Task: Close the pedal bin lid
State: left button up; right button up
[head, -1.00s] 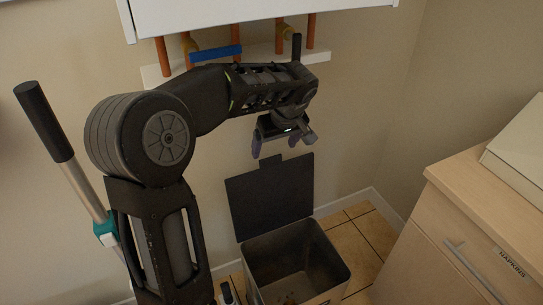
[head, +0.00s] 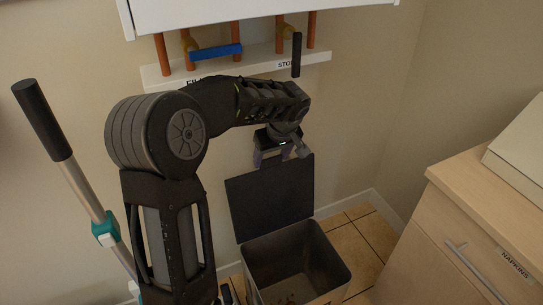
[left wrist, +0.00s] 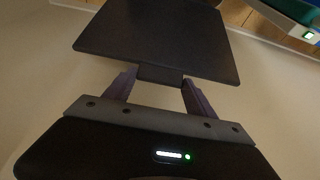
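The pedal bin (head: 296,262) stands on the tiled floor against the wall, its box open at the top. Its dark lid (head: 270,196) stands raised at the back, leaning near the wall. My left gripper (head: 281,156) is at the lid's top edge, behind or over it. In the left wrist view the open fingers (left wrist: 157,88) stand on either side of the small tab on the edge of the lid (left wrist: 160,40). I cannot tell whether either finger touches the tab. My right gripper is not in view.
A wooden cabinet (head: 460,215) with a napkins label stands to the right of the bin. Pipes with a blue lever (head: 216,50) and a black lever (head: 296,55) are on the wall above my left arm. A long-handled pole (head: 75,170) stands at the left.

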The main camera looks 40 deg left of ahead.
pick_arm(q)
grip_shut()
dwell(0.5)
